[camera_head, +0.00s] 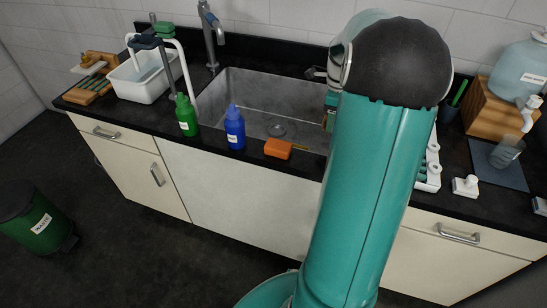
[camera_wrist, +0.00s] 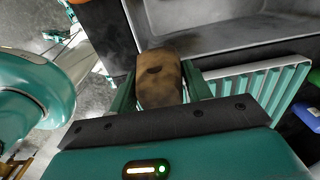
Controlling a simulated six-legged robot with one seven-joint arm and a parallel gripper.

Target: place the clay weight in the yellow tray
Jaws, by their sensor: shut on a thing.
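My gripper (camera_wrist: 160,85) is shut on a tan-brown block with dark smudges, which I take as the clay weight (camera_wrist: 160,78). Its dark green fingers lie on either side of the block in the wrist view. The block's lower end is hidden by the gripper body. In the head view my arm hides most of the gripper and the block cannot be made out. I cannot make out a yellow tray in either view.
A grey sink (camera_head: 265,97) is set in the black counter. A green bottle (camera_head: 186,115), a blue bottle (camera_head: 235,128) and an orange block (camera_head: 278,148) stand along its front edge. A wooden stand (camera_head: 490,110) and clear cup (camera_head: 507,152) are at the right.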

